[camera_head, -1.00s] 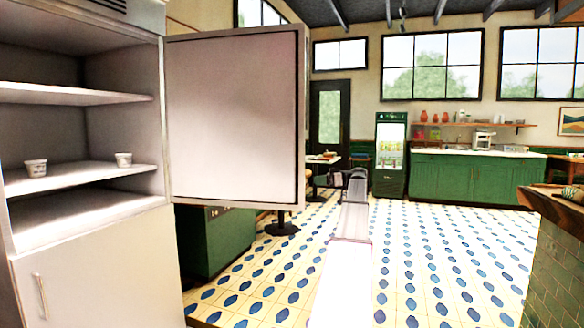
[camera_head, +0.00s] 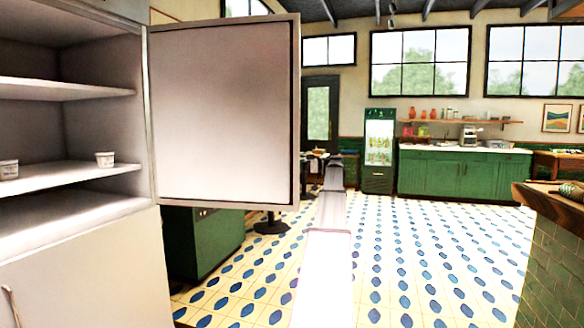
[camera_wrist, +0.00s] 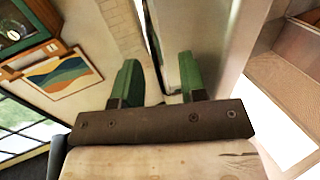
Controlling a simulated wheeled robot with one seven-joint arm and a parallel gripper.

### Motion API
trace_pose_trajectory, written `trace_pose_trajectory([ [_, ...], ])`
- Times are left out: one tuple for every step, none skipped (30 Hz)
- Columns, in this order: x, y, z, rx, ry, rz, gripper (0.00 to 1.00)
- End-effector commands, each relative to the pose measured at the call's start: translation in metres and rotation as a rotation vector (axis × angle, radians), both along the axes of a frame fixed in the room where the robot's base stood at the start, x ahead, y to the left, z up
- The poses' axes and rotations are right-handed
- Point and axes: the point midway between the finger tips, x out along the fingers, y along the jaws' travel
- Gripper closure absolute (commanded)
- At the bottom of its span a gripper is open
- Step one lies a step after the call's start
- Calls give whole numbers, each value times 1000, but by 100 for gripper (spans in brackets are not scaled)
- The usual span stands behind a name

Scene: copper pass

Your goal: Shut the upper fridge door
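The upper fridge door (camera_head: 222,110) stands wide open, its pale inner face turned toward me in the head view. It hinges on the right side of the fridge body (camera_head: 143,70), whose shelves are exposed. My arm reaches forward to the right of the door's free edge, and its far end is near that edge in the picture. My gripper (camera_wrist: 158,62) shows in the wrist view with two green fingers apart and nothing clearly held. A pale panel (camera_wrist: 205,30) lies beyond the right finger; I cannot tell whether it is the door or whether they touch.
Small white cups (camera_head: 105,159) stand on a fridge shelf. The lower fridge door (camera_head: 90,270) is shut. A green cabinet (camera_head: 205,243) stands below the open door. A tiled counter (camera_head: 555,250) is at the right. The patterned floor (camera_head: 430,250) between is clear.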

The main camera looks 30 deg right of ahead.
Motion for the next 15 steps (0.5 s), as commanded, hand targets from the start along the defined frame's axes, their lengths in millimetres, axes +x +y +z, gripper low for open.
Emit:
trace_pose_trajectory([
  [2,5,0,0,0,1,61],
  [4,7,0,0,0,0,61],
  [5,9,0,0,0,0,61],
  [5,10,0,0,0,0,61],
  [6,11,0,0,0,0,61],
  [6,12,0,0,0,-1,61],
  [7,12,0,0,0,-1,61],
  [7,13,0,0,0,-1,61],
  [7,13,0,0,0,-1,61],
  [7,13,0,0,0,-1,61],
  [7,13,0,0,0,-1,61],
  [7,13,0,0,1,-1,61],
  [7,12,0,0,1,-1,61],
  [7,12,0,0,1,-1,61],
  [7,12,0,0,1,-1,71],
])
